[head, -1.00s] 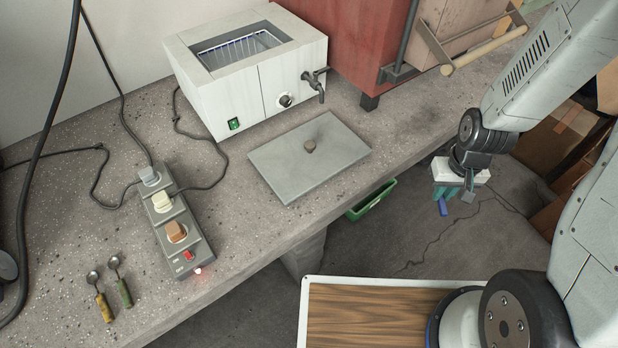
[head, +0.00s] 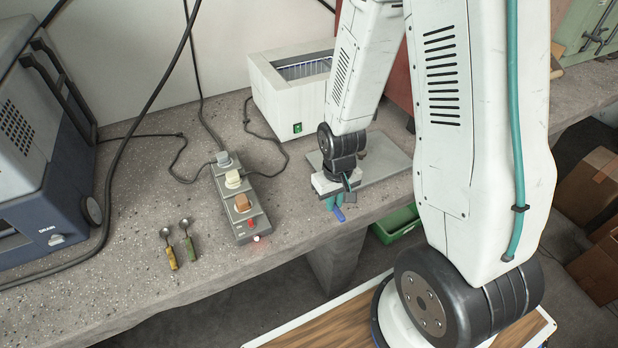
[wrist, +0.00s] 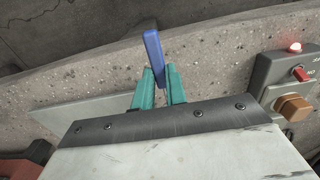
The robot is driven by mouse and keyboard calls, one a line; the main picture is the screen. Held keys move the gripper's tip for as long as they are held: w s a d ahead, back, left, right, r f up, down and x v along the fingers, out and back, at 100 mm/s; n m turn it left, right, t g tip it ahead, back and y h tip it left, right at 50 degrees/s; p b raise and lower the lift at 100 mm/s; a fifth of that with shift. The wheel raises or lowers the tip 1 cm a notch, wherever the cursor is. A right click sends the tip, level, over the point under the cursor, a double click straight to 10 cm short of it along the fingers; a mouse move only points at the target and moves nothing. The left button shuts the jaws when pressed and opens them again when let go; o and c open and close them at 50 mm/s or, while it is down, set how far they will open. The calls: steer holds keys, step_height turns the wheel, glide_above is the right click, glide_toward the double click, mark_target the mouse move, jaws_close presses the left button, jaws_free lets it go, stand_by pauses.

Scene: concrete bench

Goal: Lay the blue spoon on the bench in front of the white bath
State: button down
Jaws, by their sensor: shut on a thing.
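The white bath (head: 273,98) stands on the concrete bench (head: 110,270) at the back, its right part hidden behind my arm. My gripper (head: 334,203), with teal fingers, is over the front edge of the bench, in front of the bath. It is shut on the blue spoon (head: 339,215); only a blue end sticks out past the fingers. In the wrist view the blue spoon (wrist: 152,52) stands out between the teal fingertips (wrist: 159,84), over the bench edge. The rest of the spoon is hidden. I cannot tell its height above the bench.
A grey lid plate (head: 385,160) lies in front of the bath, partly behind my arm. A power strip (head: 240,205) with plugs lies left of my gripper. Two other spoons (head: 170,252) lie further left, near a blue-grey device (head: 40,170). A green bin (head: 398,224) is below the bench.

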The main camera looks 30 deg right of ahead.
glide_above(292, 192)
steer(key=shift+s+d+f, duration=0.1)
steer(key=shift+s+f, duration=0.15)
steer(key=shift+f, duration=0.45)
steer(key=shift+w+f, duration=0.2)
steer(key=shift+w, duration=0.05)
steer(key=shift+f, duration=1.6)
steer(key=c, duration=1.8)
jaws_free()
steer(key=shift+f, duration=0.15)
steer(key=shift+c, duration=0.2)
steer(key=o, duration=0.4)
